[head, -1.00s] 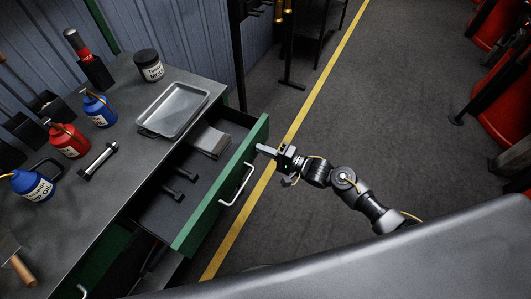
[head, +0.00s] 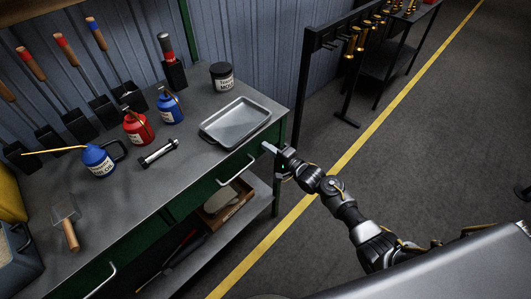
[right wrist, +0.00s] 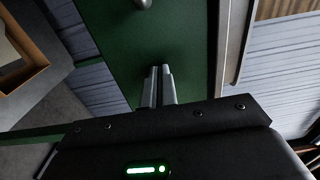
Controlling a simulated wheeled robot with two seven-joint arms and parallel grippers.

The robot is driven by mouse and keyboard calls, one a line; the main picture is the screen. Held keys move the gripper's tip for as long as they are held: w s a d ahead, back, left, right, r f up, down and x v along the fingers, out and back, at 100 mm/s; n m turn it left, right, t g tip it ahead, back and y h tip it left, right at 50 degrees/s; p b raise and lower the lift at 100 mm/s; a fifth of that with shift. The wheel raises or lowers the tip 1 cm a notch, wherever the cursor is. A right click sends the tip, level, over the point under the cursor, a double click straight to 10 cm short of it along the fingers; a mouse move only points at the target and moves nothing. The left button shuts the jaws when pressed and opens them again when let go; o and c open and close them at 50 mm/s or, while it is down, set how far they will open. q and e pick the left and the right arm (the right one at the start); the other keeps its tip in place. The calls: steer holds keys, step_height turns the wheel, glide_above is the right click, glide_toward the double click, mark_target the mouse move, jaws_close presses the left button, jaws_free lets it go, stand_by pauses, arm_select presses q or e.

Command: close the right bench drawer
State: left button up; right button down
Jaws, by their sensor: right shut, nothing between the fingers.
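The right bench drawer (head: 210,187) has a green front and a pale bar handle (head: 237,170). In the head view its front sits flush under the grey bench top (head: 190,160), and its inside is hidden. My right gripper (head: 268,148) is at the right end of the drawer front, to the right of the handle. In the right wrist view its two fingers (right wrist: 160,72) are shut together, empty, and point at the green front (right wrist: 120,45). I cannot tell whether the tips touch it. My left gripper is not in view.
A metal tray (head: 236,122), a black jar (head: 222,76), oil cans (head: 138,127) and a trowel (head: 68,228) stand or lie on the bench. A lower shelf (head: 205,250) holds a wooden box (head: 226,203).

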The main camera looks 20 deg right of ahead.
steer(key=shift+w+a+r, duration=0.1)
steer(key=shift+w+r, duration=0.05)
steer(key=shift+r, duration=0.15)
